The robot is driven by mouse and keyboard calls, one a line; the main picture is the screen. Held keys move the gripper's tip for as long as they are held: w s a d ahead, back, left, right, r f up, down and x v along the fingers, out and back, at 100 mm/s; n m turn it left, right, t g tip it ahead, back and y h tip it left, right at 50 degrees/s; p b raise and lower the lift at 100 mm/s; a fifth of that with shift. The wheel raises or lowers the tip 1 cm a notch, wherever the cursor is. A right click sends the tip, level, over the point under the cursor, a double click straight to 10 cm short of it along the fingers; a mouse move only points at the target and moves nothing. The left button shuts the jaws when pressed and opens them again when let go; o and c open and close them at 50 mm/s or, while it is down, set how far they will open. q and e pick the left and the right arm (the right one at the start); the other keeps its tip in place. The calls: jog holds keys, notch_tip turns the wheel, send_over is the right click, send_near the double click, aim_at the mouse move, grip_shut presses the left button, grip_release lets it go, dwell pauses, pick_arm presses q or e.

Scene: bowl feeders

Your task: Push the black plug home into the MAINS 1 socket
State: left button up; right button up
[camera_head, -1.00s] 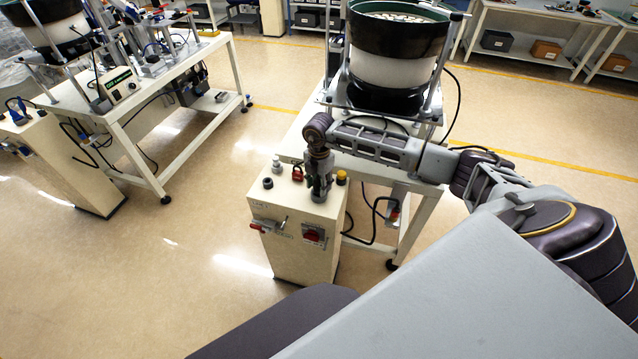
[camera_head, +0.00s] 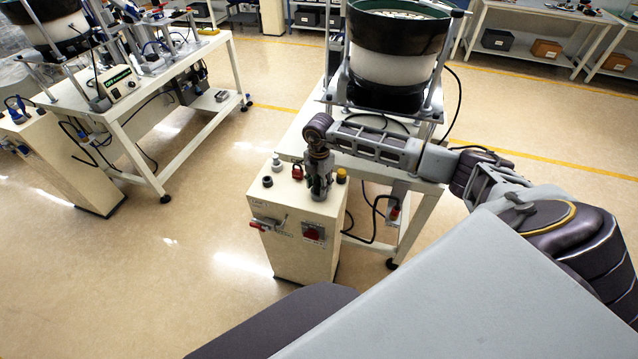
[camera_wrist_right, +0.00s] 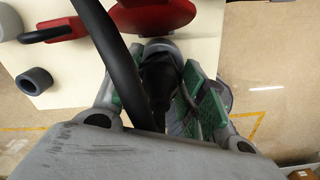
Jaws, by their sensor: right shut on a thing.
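My right gripper (camera_head: 319,194) points down over the top of a cream cabinet (camera_head: 262,204). In the right wrist view its green-padded fingers (camera_wrist_right: 158,97) are shut on the black plug (camera_wrist_right: 157,75), one pad on each side. A thick black cable (camera_wrist_right: 112,48) crosses in front of the fingers. The plug's far end meets a grey round part (camera_wrist_right: 160,46) on the panel, which seems to be a socket. How deep the plug sits cannot be told. No MAINS 1 label is readable. My left gripper is not in view.
A red padlock-like part (camera_head: 297,172), a yellow-topped knob (camera_head: 341,175) and a black round fitting (camera_head: 267,181) stand on the cabinet top close to the gripper. A red switch (camera_head: 313,233) is on its front. A bowl feeder (camera_head: 396,55) stands behind my forearm.

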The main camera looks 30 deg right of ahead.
aim_at(319, 177)
jog(key=shift+f, duration=0.4)
dwell(0.3)
jog(key=o, duration=1.3)
jog(key=shift+o, duration=1)
jog(key=shift+r, duration=0.1)
jog(key=shift+r+p, duration=2.2)
jog(key=shift+r, duration=1.35)
jog(key=shift+r, duration=0.15)
